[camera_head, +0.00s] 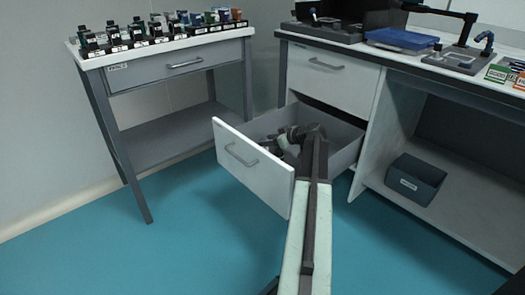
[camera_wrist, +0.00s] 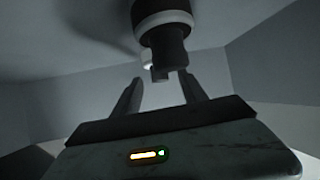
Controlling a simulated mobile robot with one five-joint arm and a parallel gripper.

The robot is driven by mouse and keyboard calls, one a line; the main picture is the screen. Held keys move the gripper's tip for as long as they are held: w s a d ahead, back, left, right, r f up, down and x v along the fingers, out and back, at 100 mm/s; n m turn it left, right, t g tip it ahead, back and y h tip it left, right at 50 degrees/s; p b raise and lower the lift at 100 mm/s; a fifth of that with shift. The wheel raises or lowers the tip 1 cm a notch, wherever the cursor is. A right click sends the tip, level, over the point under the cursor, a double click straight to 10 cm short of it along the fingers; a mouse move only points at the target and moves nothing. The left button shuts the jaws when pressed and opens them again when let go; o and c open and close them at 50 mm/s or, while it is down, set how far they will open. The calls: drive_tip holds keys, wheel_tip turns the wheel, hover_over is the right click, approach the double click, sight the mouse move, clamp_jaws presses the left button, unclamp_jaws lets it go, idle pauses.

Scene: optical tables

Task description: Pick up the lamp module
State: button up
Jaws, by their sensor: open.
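In the wrist view, a dark cylinder with a pale ring (camera_wrist: 165,32), which looks like the lamp module, lies inside the drawer just beyond my gripper (camera_wrist: 160,88). The two fingers are apart, and the cylinder's narrower end shows near the gap between their tips. I cannot tell whether they touch it. In the head view, my gripper (camera_head: 288,141) is down inside the open drawer (camera_head: 253,165). Dark parts beside it are hard to tell apart from the gripper, and my arm hides part of the drawer.
The drawer's white front and grey walls surround my gripper closely. The workbench (camera_head: 340,47) overhangs behind, with a blue tray (camera_head: 402,39) on top. A grey bin (camera_head: 415,178) sits on the lower shelf. A side table (camera_head: 165,47) at left carries several small modules.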

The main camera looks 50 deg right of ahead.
drive_tip(key=shift+w+f, duration=0.25)
drive_tip(key=shift+w, duration=0.1)
drive_tip(key=shift+r, duration=0.1)
drive_tip(key=shift+c, duration=0.3)
clamp_jaws()
drive_tip(key=shift+r, duration=0.1)
